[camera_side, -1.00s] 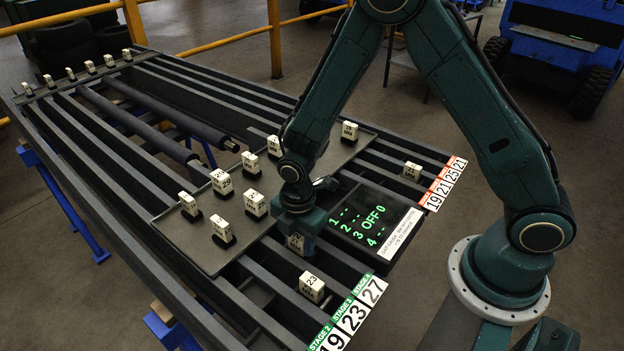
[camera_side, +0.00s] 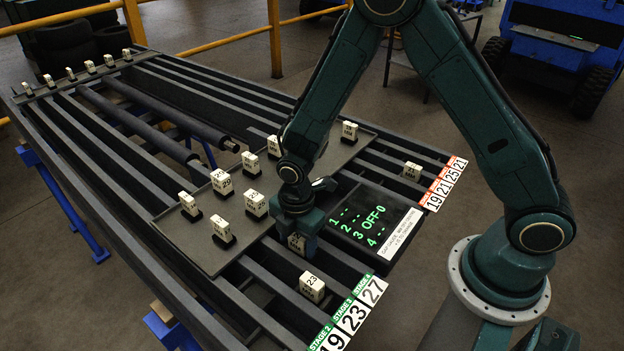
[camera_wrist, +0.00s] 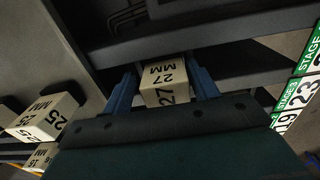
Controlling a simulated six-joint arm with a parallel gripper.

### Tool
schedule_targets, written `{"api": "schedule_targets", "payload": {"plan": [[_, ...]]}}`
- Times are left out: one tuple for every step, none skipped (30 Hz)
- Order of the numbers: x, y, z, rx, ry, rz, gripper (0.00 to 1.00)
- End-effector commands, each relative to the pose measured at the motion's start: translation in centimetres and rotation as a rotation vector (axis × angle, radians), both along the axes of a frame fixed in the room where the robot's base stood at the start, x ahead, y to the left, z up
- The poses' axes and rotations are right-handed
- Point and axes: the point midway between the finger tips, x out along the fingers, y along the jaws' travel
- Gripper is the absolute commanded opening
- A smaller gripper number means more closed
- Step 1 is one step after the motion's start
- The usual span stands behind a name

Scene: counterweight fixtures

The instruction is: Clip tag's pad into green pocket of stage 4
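My gripper (camera_side: 297,228) points down over the near rails on the green-labelled side. In the wrist view its blue fingers (camera_wrist: 165,92) flank a cream tag marked 27 MM (camera_wrist: 166,82) on both sides, close against it. The same tag (camera_side: 296,243) shows below the gripper in the side view. The green labels (camera_side: 352,308) at the rail ends show a stage 4 card reading 27 (camera_side: 373,291), in line with the rail gap under the tag. The tag's pad and the pocket below it are hidden, so I cannot tell whether the pad is seated.
A tag marked 23 (camera_side: 312,287) stands between neighbouring rails. Several tags stand on the grey tray (camera_side: 190,245), one marked 25 (camera_wrist: 45,118) close to my gripper. A display (camera_side: 368,213) shows green lines, with OFF-0 at line 3. Orange-labelled cards (camera_side: 445,185) sit at right.

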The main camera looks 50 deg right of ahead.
Motion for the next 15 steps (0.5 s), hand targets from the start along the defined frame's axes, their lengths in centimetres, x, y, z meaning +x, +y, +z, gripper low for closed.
{"api": "schedule_targets", "payload": {"plan": [[-0.98,-0.09,-0.71,-0.004,0.029,0.002,0.66],[-0.99,-0.09,-0.71,-0.004,0.029,0.002,0.66],[-1.01,-0.08,-0.71,-0.004,0.03,0.002,0.66],[-1.01,-0.07,-0.71,-0.004,0.03,0.002,0.66],[-1.06,-0.07,-0.74,-0.004,0.031,0.002,0.66],[-1.07,-0.07,-0.73,-0.004,0.032,0.003,0.66],[-1.07,-0.06,-0.72,-0.004,0.032,0.003,0.66],[-1.07,-0.05,-0.69,-0.003,0.032,0.003,0.66],[-1.07,-0.04,-0.64,-0.003,0.032,0.003,0.66],[-1.07,-0.03,-0.58,-0.003,0.032,0.003,0.66],[-1.07,-0.03,-0.5,-0.003,0.032,0.003,0.66],[-1.07,-0.03,-0.37,-0.003,0.033,0.004,0.66],[-1.07,-0.02,-0.23,-0.003,0.033,0.004,0.66],[-1.06,-0.03,-0.07,-0.003,0.032,0.004,0.66],[-1.01,-0.03,0.19,-0.003,0.031,0.003,0.66]]}}
